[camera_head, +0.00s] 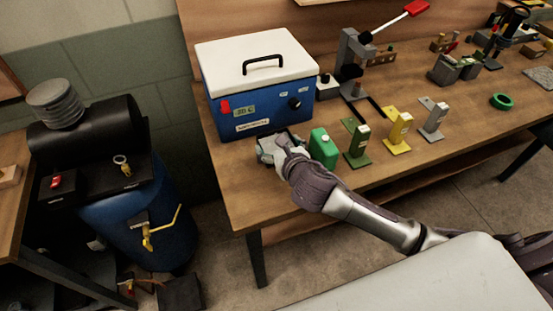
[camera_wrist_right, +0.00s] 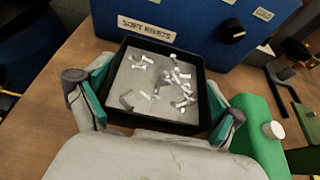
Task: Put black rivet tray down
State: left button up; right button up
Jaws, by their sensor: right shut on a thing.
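The black rivet tray (camera_wrist_right: 158,122) is a square, shallow tray with several small silver rivets scattered on its grey floor. In the right wrist view it lies between the teal pads of my right gripper (camera_wrist_right: 158,97), which is shut on it. In the head view my right gripper (camera_head: 278,148) is over the left front part of the workbench, close in front of the blue box, and mostly hides the tray. The tray looks level, low over the bench; I cannot tell whether it touches the wood. My left gripper is not in view.
The blue box with white lid (camera_head: 255,85), labelled "SOFT RIVETS", stands right behind the tray. A green bottle-like container (camera_head: 323,148) is close to the gripper's right. Green (camera_head: 358,145), yellow (camera_head: 397,132) and grey (camera_head: 434,120) stands follow along the bench (camera_head: 240,180).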

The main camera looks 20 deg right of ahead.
jog(key=shift+d+f, duration=0.25)
jog(key=shift+f, duration=0.65)
jog(key=shift+a+f, duration=0.25)
jog(key=shift+f, duration=1.3)
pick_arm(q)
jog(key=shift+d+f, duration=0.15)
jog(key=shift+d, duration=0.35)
pick_arm(e)
jog(key=shift+f, duration=0.15)
jog(key=o, duration=1)
jog(key=shift+o, duration=0.4)
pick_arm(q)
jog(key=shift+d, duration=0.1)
